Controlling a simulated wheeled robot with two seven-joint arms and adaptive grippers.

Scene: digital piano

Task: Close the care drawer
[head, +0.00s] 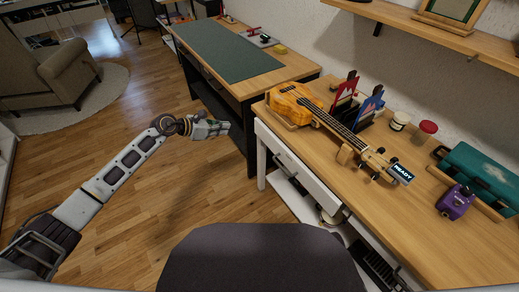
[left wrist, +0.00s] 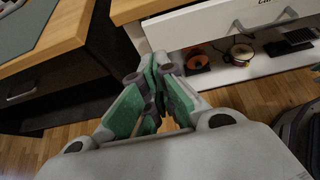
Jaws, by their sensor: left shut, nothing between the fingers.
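The white drawer front (head: 306,181) is under the wooden desktop in the head view, with a handle on its face. It also shows at the top of the left wrist view (left wrist: 215,27), with a pale handle and a partly cut-off label. My right gripper is not in view.
The desktop (head: 400,235) holds a ukulele (head: 292,104), a purple pedal (head: 455,202), a teal case (head: 485,176) and jars. A low white shelf (left wrist: 225,77) holds small items below. A dark bench with a green mat (head: 225,50) stands behind. Floor left of the desk is clear.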

